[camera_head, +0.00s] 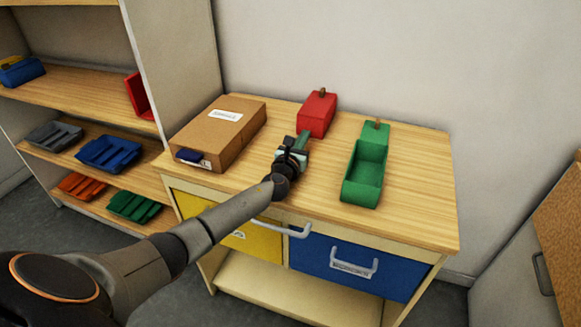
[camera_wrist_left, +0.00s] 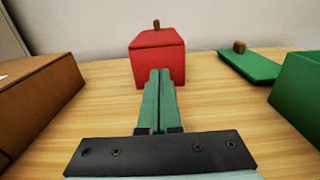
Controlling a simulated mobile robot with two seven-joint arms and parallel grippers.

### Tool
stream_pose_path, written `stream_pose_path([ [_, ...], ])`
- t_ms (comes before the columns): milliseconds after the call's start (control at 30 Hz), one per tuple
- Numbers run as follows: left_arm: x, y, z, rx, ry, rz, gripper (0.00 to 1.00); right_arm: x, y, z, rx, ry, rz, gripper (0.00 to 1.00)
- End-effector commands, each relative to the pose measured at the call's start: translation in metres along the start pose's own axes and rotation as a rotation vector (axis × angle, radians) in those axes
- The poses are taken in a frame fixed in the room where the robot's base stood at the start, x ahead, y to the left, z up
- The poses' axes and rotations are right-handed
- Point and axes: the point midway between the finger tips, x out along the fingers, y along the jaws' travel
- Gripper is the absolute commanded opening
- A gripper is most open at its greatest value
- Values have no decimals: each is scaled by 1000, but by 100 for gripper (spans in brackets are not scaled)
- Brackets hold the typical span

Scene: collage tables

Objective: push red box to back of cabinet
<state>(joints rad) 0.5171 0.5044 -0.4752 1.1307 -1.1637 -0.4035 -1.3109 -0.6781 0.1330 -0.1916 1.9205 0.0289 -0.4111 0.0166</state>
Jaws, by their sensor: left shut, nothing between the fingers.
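The red box (camera_head: 317,114) stands upright near the back edge of the wooden cabinet top (camera_head: 416,189), close to the wall. A small brown knob is on its top. My left gripper (camera_head: 301,142) is shut and empty, low over the top, just in front of the red box. In the left wrist view the red box (camera_wrist_left: 157,56) is straight ahead, and the green fingertips (camera_wrist_left: 159,74) overlap the lower part of its front face. I cannot tell whether they touch it. My right gripper is not in view.
A cardboard box (camera_head: 220,132) lies left of the gripper. A green open bin (camera_head: 365,172) and a small green knobbed piece (camera_head: 376,131) are to the right. Below are a yellow drawer (camera_head: 227,217) and a blue drawer (camera_head: 350,266). Shelves with trays (camera_head: 107,152) stand at left.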

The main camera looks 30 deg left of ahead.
Motion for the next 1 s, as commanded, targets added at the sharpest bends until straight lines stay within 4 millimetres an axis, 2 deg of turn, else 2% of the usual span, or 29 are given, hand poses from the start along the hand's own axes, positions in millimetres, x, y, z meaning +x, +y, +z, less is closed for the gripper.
stream_pose_path([
  [100,-4,4,1,1,1,-2,0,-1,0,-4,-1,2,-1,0],
  [333,-48,3,1,1,3,-4,0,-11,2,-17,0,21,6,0],
  [600,-88,3,0,1,2,-2,0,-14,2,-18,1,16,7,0],
  [767,-98,3,0,0,1,-2,0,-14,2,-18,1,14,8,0],
  [1000,-100,3,0,0,0,-1,0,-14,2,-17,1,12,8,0],
])
